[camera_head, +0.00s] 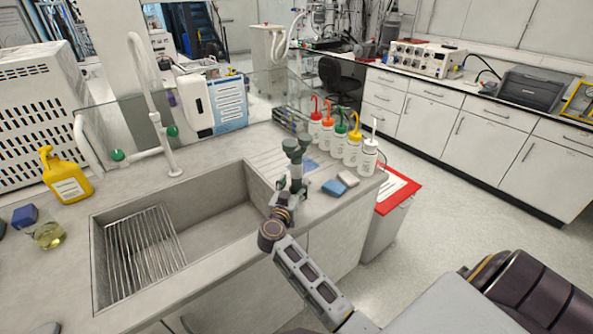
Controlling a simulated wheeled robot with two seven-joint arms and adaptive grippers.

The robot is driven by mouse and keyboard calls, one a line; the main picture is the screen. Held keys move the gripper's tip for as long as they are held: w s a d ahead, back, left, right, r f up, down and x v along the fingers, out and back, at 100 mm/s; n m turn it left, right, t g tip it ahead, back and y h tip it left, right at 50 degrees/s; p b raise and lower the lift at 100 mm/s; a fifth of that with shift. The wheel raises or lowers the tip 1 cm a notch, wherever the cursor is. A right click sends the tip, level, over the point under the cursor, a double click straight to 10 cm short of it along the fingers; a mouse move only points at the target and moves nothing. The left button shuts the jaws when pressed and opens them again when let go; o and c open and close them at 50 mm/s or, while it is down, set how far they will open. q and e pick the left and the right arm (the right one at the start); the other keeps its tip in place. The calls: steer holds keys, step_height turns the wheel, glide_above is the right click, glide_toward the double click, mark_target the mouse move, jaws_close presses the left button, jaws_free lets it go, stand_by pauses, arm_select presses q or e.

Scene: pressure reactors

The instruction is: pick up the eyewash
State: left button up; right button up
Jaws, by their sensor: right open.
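The eyewash (296,160) is a grey-green fixture with two round dark green heads on an upright stem. It stands on the counter just right of the sink. My right gripper (289,194) is open at the lower part of the eyewash, on its near side. The fingers are small and dark here, and I cannot tell whether they touch the stem. The foot of the eyewash is hidden behind my gripper and wrist. My left gripper is not in view.
The sink (215,222) with a wire rack (145,250) lies left of my gripper. Several wash bottles (352,149) stand behind and right of the eyewash. A blue sponge (334,187) lies close on the right. A tall white tap (160,105) rises behind the sink.

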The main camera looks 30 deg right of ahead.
mark_target(296, 152)
steer(key=shift+w+d+r, duration=0.15)
steer(key=shift+w+d, duration=0.2)
steer(key=shift+w, duration=0.1)
steer(key=x, duration=0.3)
steer(key=shift+w+r, duration=0.15)
steer(key=shift+w, duration=0.05)
steer(key=shift+w+d, duration=0.25)
steer(key=shift+d, duration=0.1)
steer(key=c, duration=0.9)
steer(key=shift+c, duration=0.2)
steer(key=shift+r, duration=0.7)
step_height(296, 152, up, 8)
steer(key=shift+f+p, duration=0.15)
steer(key=shift+p, duration=0.65)
steer(key=shift+r, duration=0.45)
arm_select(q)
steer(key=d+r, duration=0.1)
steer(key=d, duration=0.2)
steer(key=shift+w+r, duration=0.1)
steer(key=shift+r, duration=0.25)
arm_select(e)
steer(key=shift+r, duration=0.1)
